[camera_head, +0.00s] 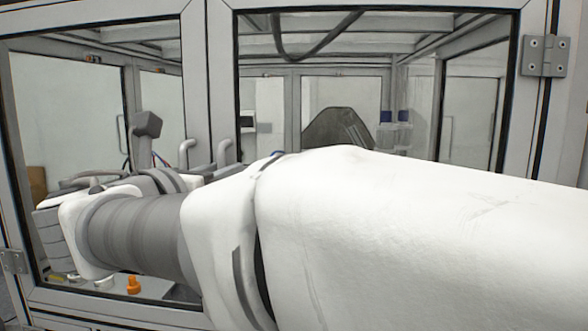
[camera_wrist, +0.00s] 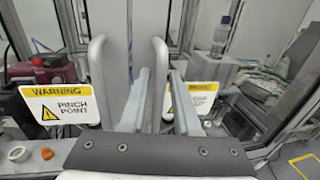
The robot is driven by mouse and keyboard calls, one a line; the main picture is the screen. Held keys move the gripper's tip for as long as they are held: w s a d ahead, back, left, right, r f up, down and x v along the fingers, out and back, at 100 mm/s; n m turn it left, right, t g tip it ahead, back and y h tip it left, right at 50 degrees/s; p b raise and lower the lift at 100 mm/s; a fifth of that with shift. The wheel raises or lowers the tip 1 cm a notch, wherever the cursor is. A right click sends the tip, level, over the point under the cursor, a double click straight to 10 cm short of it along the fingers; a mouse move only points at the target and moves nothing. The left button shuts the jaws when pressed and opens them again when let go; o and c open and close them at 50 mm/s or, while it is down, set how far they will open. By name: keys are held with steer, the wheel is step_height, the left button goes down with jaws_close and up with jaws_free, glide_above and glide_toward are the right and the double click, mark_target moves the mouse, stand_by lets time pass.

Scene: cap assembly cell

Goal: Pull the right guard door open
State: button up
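The right guard door (camera_head: 222,70) is a grey-framed glass panel. It looks shut, in line with the left door (camera_head: 195,75). Its grey bar handle (camera_head: 224,150) shows above my arm in the head view; the lower part is hidden. In the wrist view this right handle (camera_wrist: 160,65) stands upright between the two fingers of my gripper (camera_wrist: 159,76). The fingers are apart, one on each side of the bar; I cannot tell whether either touches it. The left door's handle (camera_wrist: 98,75) stands to the left, outside the fingers.
Warning labels (camera_wrist: 60,103) sit on the doors beside the handles. A hinge (camera_head: 545,56) is at the right door's right edge. Through the glass are a dark machine part (camera_head: 338,130) and blue-capped bottles (camera_head: 386,118).

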jaws_close()
stand_by(1.1)
